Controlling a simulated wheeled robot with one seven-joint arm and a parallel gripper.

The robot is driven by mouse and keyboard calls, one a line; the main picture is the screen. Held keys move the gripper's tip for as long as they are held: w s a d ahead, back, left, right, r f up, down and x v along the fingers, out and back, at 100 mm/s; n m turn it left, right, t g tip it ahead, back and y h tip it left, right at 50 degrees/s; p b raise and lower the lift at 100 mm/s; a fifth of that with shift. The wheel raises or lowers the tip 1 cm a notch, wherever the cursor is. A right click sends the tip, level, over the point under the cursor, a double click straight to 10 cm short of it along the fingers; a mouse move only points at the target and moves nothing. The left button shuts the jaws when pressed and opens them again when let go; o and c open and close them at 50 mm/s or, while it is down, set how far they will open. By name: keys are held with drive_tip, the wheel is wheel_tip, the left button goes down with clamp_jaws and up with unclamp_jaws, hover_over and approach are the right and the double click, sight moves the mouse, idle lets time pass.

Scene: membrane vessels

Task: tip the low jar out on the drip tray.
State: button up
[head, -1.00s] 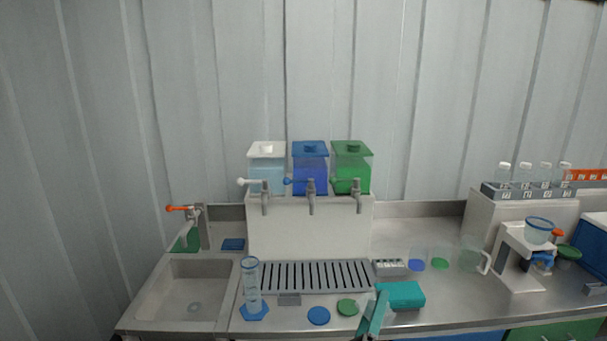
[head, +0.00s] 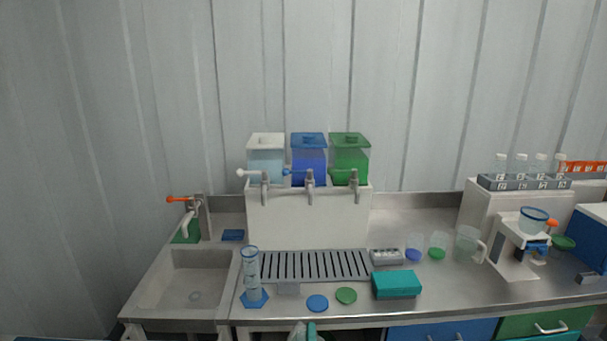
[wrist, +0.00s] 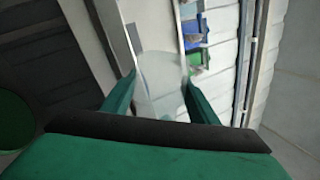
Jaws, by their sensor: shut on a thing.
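My gripper (wrist: 160,98) is shut on a clear, see-through vessel, which I take to be the low jar (wrist: 160,75). In the wrist view the jar sits between the two green fingers, and its contents are hard to make out. In the head view only the top of my gripper (head: 310,331) shows at the bottom edge, with part of the clear jar beside it, in front of the counter. The drip tray (head: 315,265) is a dark slotted grille below the three taps, farther back and apart from the jar.
A tall clear cylinder on a blue foot (head: 251,280) stands left of the tray's front. Blue (head: 317,303) and green (head: 346,295) discs lie in front of the tray. A teal box (head: 397,284) is at its right. The sink (head: 190,280) is at left.

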drive_tip(key=s+f, duration=1.8)
drive_tip(key=f, duration=0.5)
drive_tip(key=shift+s+a+y, duration=0.3)
drive_tip(key=shift+a+y, duration=0.05)
drive_tip(key=shift+y, duration=0.05)
drive_tip(key=shift+f, duration=0.1)
